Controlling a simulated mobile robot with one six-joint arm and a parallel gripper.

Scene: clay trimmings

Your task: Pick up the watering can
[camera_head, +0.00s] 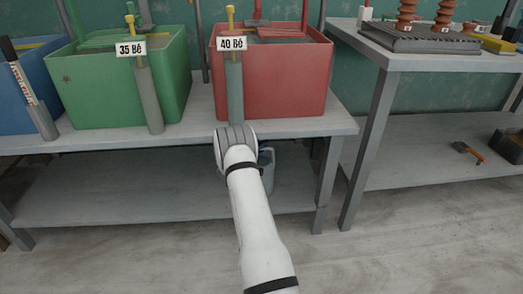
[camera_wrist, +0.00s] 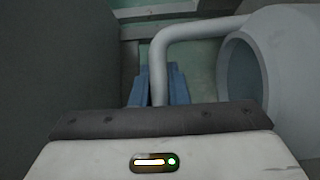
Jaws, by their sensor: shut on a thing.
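The watering can (camera_head: 268,172) is grey and stands on or just above the lower shelf, under the red bin; my arm hides much of it. In the wrist view, its round, open-ended body (camera_wrist: 285,65) is at the right and its bent tubular handle runs left and then down between my fingers. My gripper (camera_wrist: 158,88) has its blue fingers on either side of this handle and is shut on it. My arm hides the fingers in the head view. I cannot tell whether the can touches the shelf.
A red bin (camera_head: 275,85) and a green bin (camera_head: 100,95) stand on the tabletop (camera_head: 190,130) above. Table legs (camera_head: 328,185) are close on the right. The lower shelf (camera_head: 130,198) is clear at the left. A dark surface fills the wrist view's left side.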

